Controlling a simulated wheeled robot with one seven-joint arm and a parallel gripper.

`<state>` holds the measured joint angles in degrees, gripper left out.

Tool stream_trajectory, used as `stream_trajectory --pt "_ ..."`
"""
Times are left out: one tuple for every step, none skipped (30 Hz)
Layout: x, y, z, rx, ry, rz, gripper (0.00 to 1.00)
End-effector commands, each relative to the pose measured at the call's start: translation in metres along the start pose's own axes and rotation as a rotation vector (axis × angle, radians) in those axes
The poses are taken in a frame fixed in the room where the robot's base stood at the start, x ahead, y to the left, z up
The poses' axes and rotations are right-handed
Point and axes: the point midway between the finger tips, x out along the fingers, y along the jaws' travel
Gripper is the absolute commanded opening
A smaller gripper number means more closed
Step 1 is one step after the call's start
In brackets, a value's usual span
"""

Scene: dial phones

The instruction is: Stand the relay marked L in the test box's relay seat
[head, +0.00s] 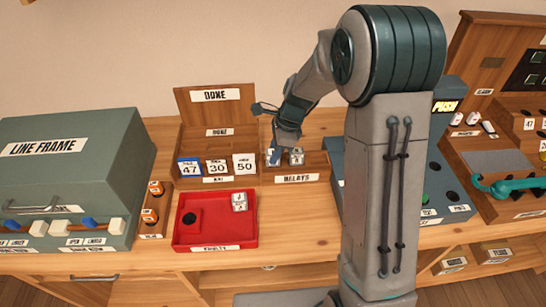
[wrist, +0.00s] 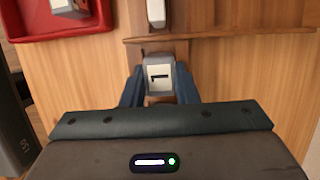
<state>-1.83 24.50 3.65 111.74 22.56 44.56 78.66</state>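The relay (wrist: 159,77) is a pale grey block whose dark mark looks like an L turned on its side in the wrist view. My gripper (head: 275,157) is at the left relay of the wooden relays rack (head: 318,174). In the wrist view the blue fingers of my gripper (wrist: 160,84) lie against both sides of the relay, with no clear gap. A second relay (head: 297,157) stands just to the right in the rack. The teal test box (head: 437,186) is right of the rack, partly hidden behind my arm. I cannot make out its relay seat.
A red tray marked faulty (head: 214,236) holds a pale block (head: 239,202) and a dark round piece. The done box (head: 216,96) with number cards stands left of the rack. A teal handset (head: 508,187) lies far right. Bare table lies in front of the rack.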

Motion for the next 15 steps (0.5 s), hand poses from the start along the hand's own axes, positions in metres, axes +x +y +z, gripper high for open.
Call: stream_trajectory --pt "0.0 0.0 0.0 0.0 0.0 0.0 0.07" --pt "0.0 0.0 0.0 0.0 0.0 0.0 0.07" --pt "-0.001 0.0 0.0 0.0 0.0 0.0 0.07" --pt "-0.001 0.0 0.0 0.0 0.0 -0.001 0.07" --pt "-0.002 0.0 0.001 0.0 0.0 -0.001 0.07" --pt "-0.003 0.0 0.001 0.0 0.0 -0.001 0.07" --pt "-0.004 0.0 0.001 0.0 0.0 -0.001 0.07" --pt "-0.006 0.0 0.002 0.0 0.0 -0.001 0.07" --pt "-0.008 0.0 0.003 0.0 0.0 -0.001 0.07" --pt "-0.01 0.0 0.003 0.0 0.0 -0.001 0.07" --pt "-0.012 0.0 0.004 -0.001 0.0 -0.001 0.07" --pt "-0.015 0.0 0.005 -0.001 0.0 -0.001 0.07" --pt "-0.016 0.0 0.005 -0.001 0.0 -0.001 0.07" --pt "-0.018 0.0 0.006 -0.001 0.0 -0.001 0.07" --pt "-0.02 0.0 0.006 -0.001 0.0 0.0 0.07"
